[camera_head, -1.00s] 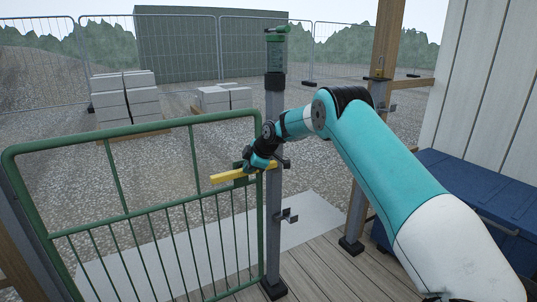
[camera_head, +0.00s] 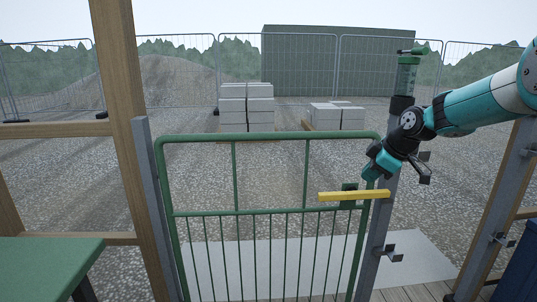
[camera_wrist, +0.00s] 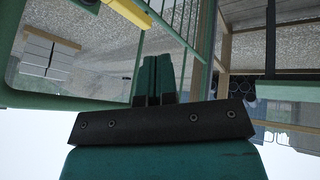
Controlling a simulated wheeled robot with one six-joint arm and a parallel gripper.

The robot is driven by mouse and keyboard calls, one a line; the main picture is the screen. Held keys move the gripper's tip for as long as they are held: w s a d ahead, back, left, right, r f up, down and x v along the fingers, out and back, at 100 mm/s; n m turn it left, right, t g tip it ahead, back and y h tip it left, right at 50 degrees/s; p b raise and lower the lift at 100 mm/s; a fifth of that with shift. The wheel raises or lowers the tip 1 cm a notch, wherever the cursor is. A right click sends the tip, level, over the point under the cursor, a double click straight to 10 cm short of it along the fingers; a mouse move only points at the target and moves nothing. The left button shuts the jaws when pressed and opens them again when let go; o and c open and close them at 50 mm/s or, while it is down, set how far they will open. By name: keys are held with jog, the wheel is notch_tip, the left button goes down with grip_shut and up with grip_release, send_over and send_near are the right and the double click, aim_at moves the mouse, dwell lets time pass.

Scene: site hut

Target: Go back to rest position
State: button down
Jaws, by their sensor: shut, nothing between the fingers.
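My gripper (camera_head: 376,170) is at the right of the head view, beside the grey gate post (camera_head: 381,220) and just above the right end of the yellow latch bar (camera_head: 352,195). In the wrist view its fingers (camera_wrist: 154,75) are together with nothing between them. The yellow bar also shows at the top of the wrist view (camera_wrist: 132,12), apart from the fingers. The green gate (camera_head: 270,212) stands between two posts, with its latch side next to the grey post.
A green-topped bench (camera_head: 50,252) stands at the lower left. A wooden post (camera_head: 124,90) rises left of the gate. Beyond the gate are pale block stacks (camera_head: 246,105), mesh fencing and open gravel. A blue box (camera_head: 522,265) is at the right edge.

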jog(key=s+a+r+m+g, duration=0.2)
jog(key=s+a+r, duration=0.2)
jog(key=s+a, duration=0.6)
jog(key=s+a+m+g, duration=0.1)
jog(key=s+a+m, duration=0.1)
jog(key=s, duration=1.3)
jog(key=s+a+m+g, duration=0.2)
jog(key=s+a, duration=0.1)
jog(key=s, duration=1.1)
notch_tip(320, 180, up, 12)
jog(key=s+p, duration=0.1)
jog(key=p, duration=1.2)
jog(key=shift+s+d+r, duration=0.2)
jog(key=shift+s, duration=0.05)
